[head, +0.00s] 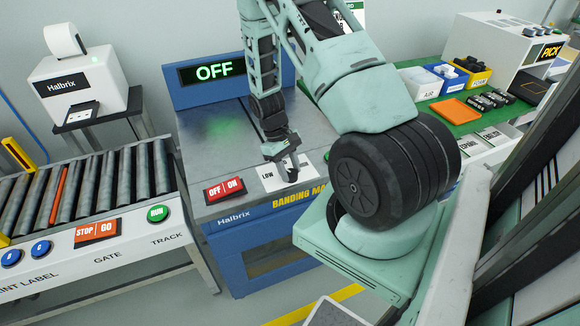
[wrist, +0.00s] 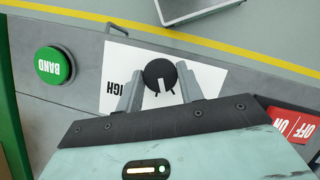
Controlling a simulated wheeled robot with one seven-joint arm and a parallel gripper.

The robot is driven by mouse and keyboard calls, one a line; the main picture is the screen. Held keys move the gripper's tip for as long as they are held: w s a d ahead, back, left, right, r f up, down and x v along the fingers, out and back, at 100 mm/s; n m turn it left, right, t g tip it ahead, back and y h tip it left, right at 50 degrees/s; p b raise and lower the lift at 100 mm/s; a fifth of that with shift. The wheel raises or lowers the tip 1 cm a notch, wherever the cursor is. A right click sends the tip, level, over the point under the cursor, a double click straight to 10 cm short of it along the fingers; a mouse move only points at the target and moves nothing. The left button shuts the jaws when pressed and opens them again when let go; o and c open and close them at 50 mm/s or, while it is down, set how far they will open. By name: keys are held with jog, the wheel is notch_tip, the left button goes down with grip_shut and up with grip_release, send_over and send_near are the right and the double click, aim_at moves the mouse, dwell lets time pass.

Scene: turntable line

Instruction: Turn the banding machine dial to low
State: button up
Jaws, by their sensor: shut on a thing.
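The banding machine (head: 262,240) is blue with a grey metal top, and its display (head: 212,71) reads OFF. The dial (wrist: 159,72) is a round black knob with a white pointer mark, on a white label plate (wrist: 208,78). In the wrist view the mark points down the picture, and part of HIGH shows at the left. In the head view LOW is readable on the plate (head: 268,175), while my gripper (head: 288,166) covers most of the dial. My gripper's fingers (wrist: 160,84) are shut on the dial, one on each side.
A red OFF/ON switch (head: 225,190) sits left of the plate, and a green BAND button (wrist: 54,65) shows in the wrist view. A roller track (head: 85,188) with STOP/GO and RUN controls is at left. A green table (head: 440,105) with bins is at right.

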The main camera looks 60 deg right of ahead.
jog(key=shift+w+n+h, duration=0.1)
jog(key=shift+n+h, duration=0.6)
jog(key=shift+n, duration=1.2)
jog(key=o, duration=1)
jog(key=shift+a, duration=0.1)
jog(key=v, duration=1.7)
jog(key=shift+a+r, duration=0.1)
jog(key=shift+r, duration=0.2)
